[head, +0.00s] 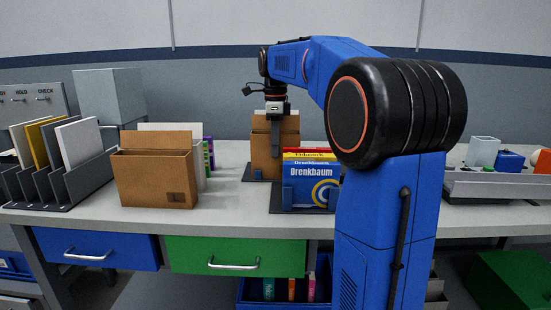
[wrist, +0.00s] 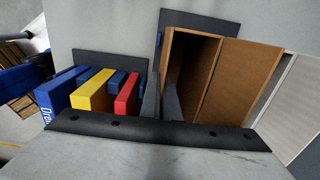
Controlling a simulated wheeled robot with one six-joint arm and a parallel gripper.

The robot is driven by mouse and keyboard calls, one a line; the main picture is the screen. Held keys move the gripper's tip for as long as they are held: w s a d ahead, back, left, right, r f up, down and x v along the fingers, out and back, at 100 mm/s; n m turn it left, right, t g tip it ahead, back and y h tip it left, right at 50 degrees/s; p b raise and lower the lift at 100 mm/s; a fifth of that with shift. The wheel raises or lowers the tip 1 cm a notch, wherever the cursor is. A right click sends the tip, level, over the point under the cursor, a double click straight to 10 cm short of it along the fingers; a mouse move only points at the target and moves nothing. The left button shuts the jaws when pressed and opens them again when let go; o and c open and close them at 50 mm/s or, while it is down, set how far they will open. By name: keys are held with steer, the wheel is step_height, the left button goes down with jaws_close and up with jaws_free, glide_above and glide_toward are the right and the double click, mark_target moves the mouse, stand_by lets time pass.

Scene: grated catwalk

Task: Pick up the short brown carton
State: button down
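A brown carton (head: 262,152) with an open top and a raised back panel stands at the back middle of the table. It shows large in the wrist view (wrist: 235,80), with its dark hollow toward me. My gripper (head: 275,154) points down at this carton, with one finger in front of its face. In the wrist view my gripper (wrist: 162,100) has its two fingers slightly apart at the carton's left wall, one on either side; I cannot tell if they touch it. A second, wider brown carton (head: 150,178) stands front left.
Blue, yellow and red books (head: 308,188) stand in a dark bookend close beside the carton. A file rack (head: 85,180) is at the left; a tray (head: 490,184) with small items is at the right. Bare tabletop lies between the wide carton and the books.

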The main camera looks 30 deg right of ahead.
steer(key=shift+r, duration=0.1)
step_height(320, 180, up, 18)
stand_by(0.7)
